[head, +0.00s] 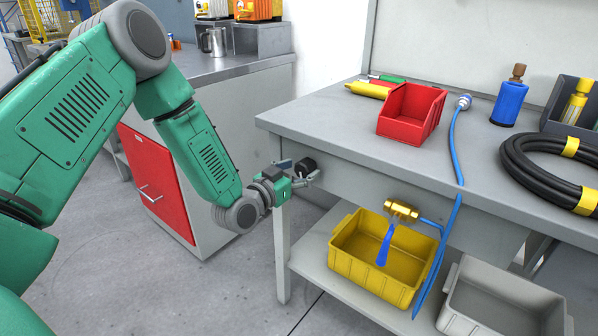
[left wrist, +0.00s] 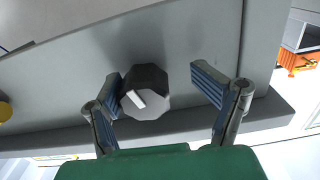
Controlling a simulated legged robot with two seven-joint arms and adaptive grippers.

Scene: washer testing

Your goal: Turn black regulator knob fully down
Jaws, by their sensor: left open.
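The black regulator knob (head: 305,167) sits on the front face of the grey workbench, near its left corner. In the left wrist view the knob (left wrist: 145,92) is faceted, with a grey face and a white pointer mark running at a slant. My left gripper (head: 300,175) is open at the knob; in the left wrist view its fingers (left wrist: 163,88) stand on both sides of it. The left finger is close to the knob, and I cannot tell if it touches. A clear gap lies between the knob and the right finger. My right gripper is not in view.
The workbench top (head: 330,115) carries a red bin (head: 411,112), a blue bottle (head: 509,103) and a coiled black hose (head: 545,170). A brass valve with a blue handle (head: 385,245) is at the bench front, above a yellow bin (head: 365,277). A cabinet with a red door (head: 157,185) stands left.

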